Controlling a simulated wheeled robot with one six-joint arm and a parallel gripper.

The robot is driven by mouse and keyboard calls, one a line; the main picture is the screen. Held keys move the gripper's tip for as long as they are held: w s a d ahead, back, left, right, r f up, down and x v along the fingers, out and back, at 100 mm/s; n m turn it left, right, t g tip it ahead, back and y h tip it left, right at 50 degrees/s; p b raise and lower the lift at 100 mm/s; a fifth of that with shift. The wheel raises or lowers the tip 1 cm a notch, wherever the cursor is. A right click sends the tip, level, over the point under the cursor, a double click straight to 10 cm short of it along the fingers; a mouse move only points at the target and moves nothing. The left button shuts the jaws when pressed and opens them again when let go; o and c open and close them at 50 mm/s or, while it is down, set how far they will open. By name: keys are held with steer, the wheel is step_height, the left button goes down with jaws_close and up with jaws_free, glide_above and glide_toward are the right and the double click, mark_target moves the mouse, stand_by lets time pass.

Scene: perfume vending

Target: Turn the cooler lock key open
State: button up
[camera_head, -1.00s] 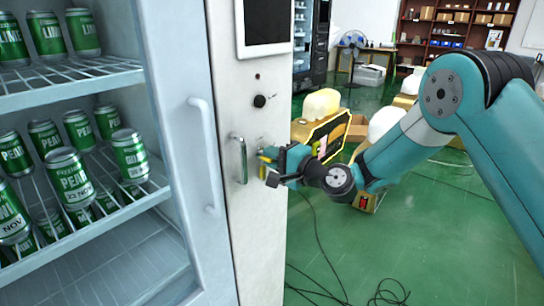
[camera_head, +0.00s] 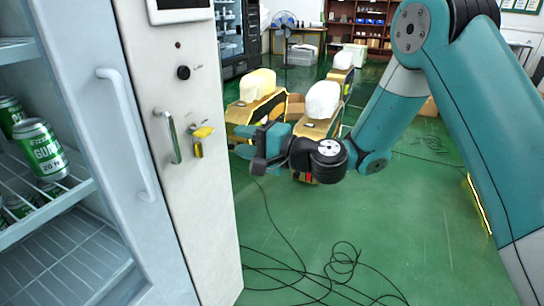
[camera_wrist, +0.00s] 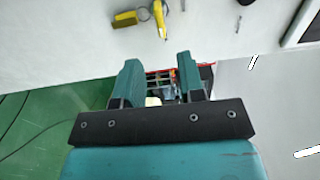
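The yellow lock key (camera_head: 203,132) juts from the white front panel of the cooler (camera_head: 184,225), just right of the metal handle (camera_head: 168,136). A yellow tag (camera_head: 198,149) hangs below it. In the wrist view the key (camera_wrist: 159,18) and a second yellow piece, likely the tag (camera_wrist: 125,19), show at the top edge. My gripper (camera_head: 258,150) is right of the key, apart from it. In the wrist view its two fingers (camera_wrist: 157,72) are spread with nothing held between them. I cannot tell exactly how far the key is turned.
The cooler door with its long white handle (camera_head: 127,132) is at left, with green cans (camera_head: 43,150) inside. A black knob (camera_head: 184,72) is above the key. Yellow-black machines (camera_head: 255,108) stand behind my gripper. Black cables (camera_head: 330,270) lie on the open green floor.

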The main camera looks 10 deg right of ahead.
steer(key=b+v, duration=0.3)
steer(key=v, duration=0.4)
steer(key=shift+b, duration=0.3)
steer(key=shift+a+r, duration=0.1)
steer(key=s+a+r+n+g+p, duration=0.3)
steer(key=s+n+g, duration=0.1)
steer(key=s+n, duration=0.1)
steer(key=s+a+r+n+g+p, duration=0.2)
steer(key=s+a+r+n+g, duration=0.15)
steer(key=s, duration=0.25)
steer(key=s+d+r+n+g+h+p, duration=0.1)
steer(key=s+d+n+h+p, duration=0.2)
steer(key=s+d+h, duration=0.2)
steer(key=s+d+r+n+g+h+p, duration=0.2)
steer(key=s+d+h, duration=0.3)
steer(key=s, duration=0.4)
steer(key=shift+s+n+p, duration=0.4)
steer(key=shift+n+p, duration=0.25)
steer(key=shift+p, duration=0.05)
